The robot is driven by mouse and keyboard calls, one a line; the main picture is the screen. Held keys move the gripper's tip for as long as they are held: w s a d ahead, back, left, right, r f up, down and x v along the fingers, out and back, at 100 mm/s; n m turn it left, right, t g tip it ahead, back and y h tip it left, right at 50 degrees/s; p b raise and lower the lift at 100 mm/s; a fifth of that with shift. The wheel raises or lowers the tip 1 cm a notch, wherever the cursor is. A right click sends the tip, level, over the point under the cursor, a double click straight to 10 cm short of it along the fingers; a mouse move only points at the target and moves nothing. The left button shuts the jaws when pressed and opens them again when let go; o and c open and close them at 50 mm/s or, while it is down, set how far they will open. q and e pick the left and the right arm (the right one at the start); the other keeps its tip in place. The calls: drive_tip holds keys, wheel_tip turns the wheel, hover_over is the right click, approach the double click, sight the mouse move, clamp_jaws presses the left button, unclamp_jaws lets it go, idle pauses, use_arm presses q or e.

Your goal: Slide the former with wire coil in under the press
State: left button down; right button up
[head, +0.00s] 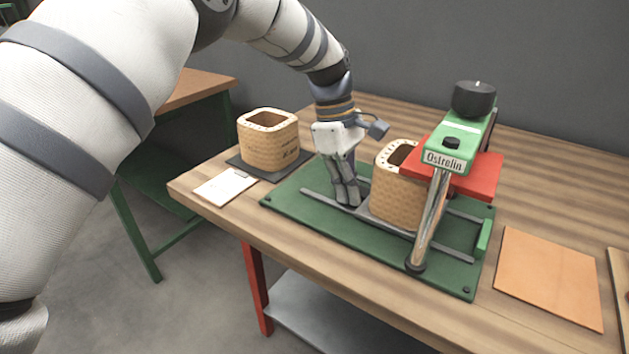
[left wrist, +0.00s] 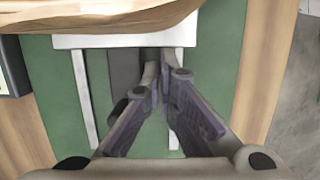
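A tan former with wire coil (head: 398,198) stands upright on the rails of the green press base (head: 305,212). Its right part is beneath the red plate (head: 480,178) of the press and hidden behind the chrome post; its left part and top opening show. My left gripper (head: 347,203) points down just left of this former, low over the rails. In the left wrist view its fingertips (left wrist: 158,72) are together with nothing seen between them, and the former's tan edge (left wrist: 100,20) is beyond them. I cannot tell whether they touch the former. My right gripper is not in view.
A second wound former (head: 268,148) stands on a dark mat at the left, with a clipboard (head: 225,187) before it. The green press arm (head: 462,130) carries a black knob (head: 474,98). An orange-brown sheet (head: 548,275) lies at the right. A grey wall is behind.

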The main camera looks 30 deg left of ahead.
sight(382, 202)
use_arm(q)
drive_tip(key=shift+s+d, duration=0.15)
drive_tip(key=shift+d, duration=1.4)
drive_tip(key=shift+s+d, duration=0.1)
drive_tip(key=shift+d, duration=1.45)
